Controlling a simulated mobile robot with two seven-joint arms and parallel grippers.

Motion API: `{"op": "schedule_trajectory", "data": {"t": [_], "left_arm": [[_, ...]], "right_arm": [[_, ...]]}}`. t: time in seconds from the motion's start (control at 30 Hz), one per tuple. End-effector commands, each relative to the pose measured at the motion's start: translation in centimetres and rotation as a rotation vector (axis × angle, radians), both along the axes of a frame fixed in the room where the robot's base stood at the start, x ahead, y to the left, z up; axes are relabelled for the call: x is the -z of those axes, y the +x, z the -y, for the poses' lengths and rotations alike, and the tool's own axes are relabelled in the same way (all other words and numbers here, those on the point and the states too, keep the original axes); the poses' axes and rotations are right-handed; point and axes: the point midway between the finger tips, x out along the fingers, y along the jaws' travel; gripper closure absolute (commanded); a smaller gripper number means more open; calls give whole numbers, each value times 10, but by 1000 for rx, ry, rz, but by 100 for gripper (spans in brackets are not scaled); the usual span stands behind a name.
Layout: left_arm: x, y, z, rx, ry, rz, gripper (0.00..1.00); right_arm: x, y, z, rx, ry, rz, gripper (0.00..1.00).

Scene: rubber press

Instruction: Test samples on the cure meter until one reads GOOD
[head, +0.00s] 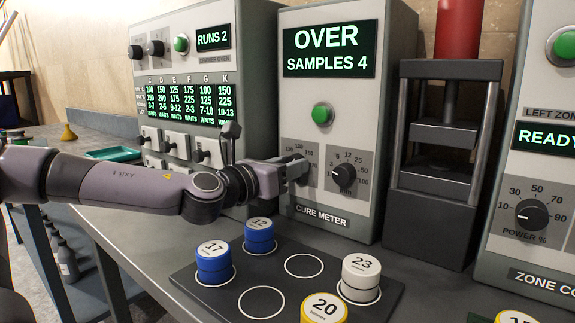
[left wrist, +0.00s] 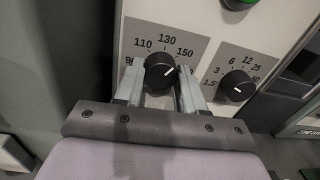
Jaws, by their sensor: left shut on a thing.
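The cure meter (head: 330,215) stands at the centre back; its screen (head: 330,50) reads OVER and SAMPLES 4. My left gripper (head: 303,170) is shut on the meter's left knob (left wrist: 159,73), and its fingers flank the knob in the left wrist view. The meter's right knob (head: 343,177) is free. On the dark tray (head: 230,292) stand blue samples 17 (head: 213,264) and 12 (head: 259,236), white sample 23 (head: 360,280) and yellow sample 20 (head: 325,308). Two ringed spots are empty.
A green button (head: 322,114) sits above the knobs. Left is an oven panel (head: 190,75) reading RUNS 2; right are a press (head: 440,210) and a panel reading READY (head: 545,137). Another yellow-rimmed sample (head: 515,317) is cut off at the bottom right.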

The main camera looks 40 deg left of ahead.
Motion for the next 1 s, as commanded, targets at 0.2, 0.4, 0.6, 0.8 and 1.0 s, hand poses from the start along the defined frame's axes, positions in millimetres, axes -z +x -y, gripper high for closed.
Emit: {"op": "schedule_trajectory", "data": {"t": [0.2, 0.4, 0.6, 0.8, 1.0], "left_arm": [[-1, 0, 1, 3, -190, 21, 91], [0, 0, 1, 4, -338, 38, 91], [1, 0, 1, 4, -445, 49, 91], [1, 0, 1, 3, -508, 55, 91], [1, 0, 1, 3, -528, 57, 91]], "right_arm": [[3, -3, 5, 10, -4, -16, 57], [3, -3, 5, 11, -4, -17, 57], [3, -3, 5, 10, -4, -15, 57], [3, -2, 5, 12, -4, -14, 57], [3, -2, 4, 13, -2, -14, 57]]}}
